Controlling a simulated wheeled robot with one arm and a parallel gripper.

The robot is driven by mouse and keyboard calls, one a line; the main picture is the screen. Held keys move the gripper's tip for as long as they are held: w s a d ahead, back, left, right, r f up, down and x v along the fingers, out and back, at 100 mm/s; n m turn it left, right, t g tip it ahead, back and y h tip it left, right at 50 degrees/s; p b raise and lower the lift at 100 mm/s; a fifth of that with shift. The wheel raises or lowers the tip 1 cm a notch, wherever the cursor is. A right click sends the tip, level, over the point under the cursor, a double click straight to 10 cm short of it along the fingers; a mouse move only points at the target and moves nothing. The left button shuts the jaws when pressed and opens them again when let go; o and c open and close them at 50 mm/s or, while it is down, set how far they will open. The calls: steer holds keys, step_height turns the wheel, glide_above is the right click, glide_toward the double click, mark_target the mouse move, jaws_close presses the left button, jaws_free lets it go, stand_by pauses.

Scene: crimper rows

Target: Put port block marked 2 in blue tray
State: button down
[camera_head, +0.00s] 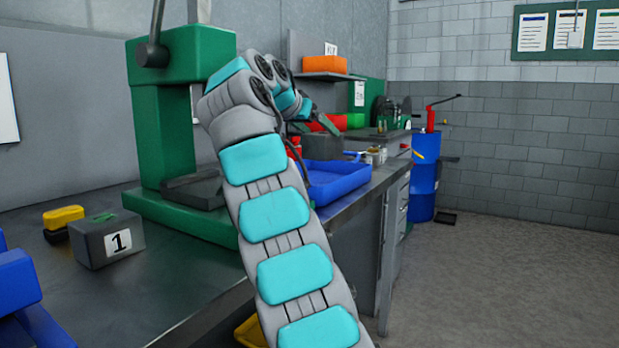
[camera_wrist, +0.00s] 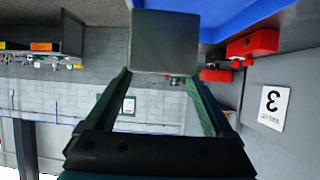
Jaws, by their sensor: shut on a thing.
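My gripper (camera_wrist: 160,72) is shut on a plain grey block (camera_wrist: 165,42) in the wrist view, one dark green finger on each side. No number shows on the face I see, so I cannot tell its marking. The blue tray (camera_head: 351,190) lies on the bench in the head view, beyond my arm. Blue, apparently the tray, also shows behind the block at the top of the wrist view (camera_wrist: 225,12).
A grey block marked 1 (camera_head: 108,242) sits on the bench at left, beside a yellow and black item (camera_head: 63,218). A green press (camera_head: 160,120) stands behind my arm. Red bins (camera_head: 326,124) lie past the tray. A blue drum (camera_head: 424,180) stands on the floor.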

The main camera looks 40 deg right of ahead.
mark_target(313, 148)
step_height(313, 148, down, 4)
steer(key=b, duration=0.2)
steer(key=shift+s+r+b, duration=0.1)
steer(key=shift+s+b, duration=0.05)
steer(key=shift+b, duration=0.15)
steer(key=shift+f+b, duration=0.35)
steer(key=shift+f, duration=0.25)
steer(key=shift+f, duration=0.1)
steer(key=shift+f+b, duration=0.7)
steer(key=shift+f, duration=1.05)
steer(key=shift+f, duration=0.1)
jaws_free()
steer(key=shift+a, duration=0.1)
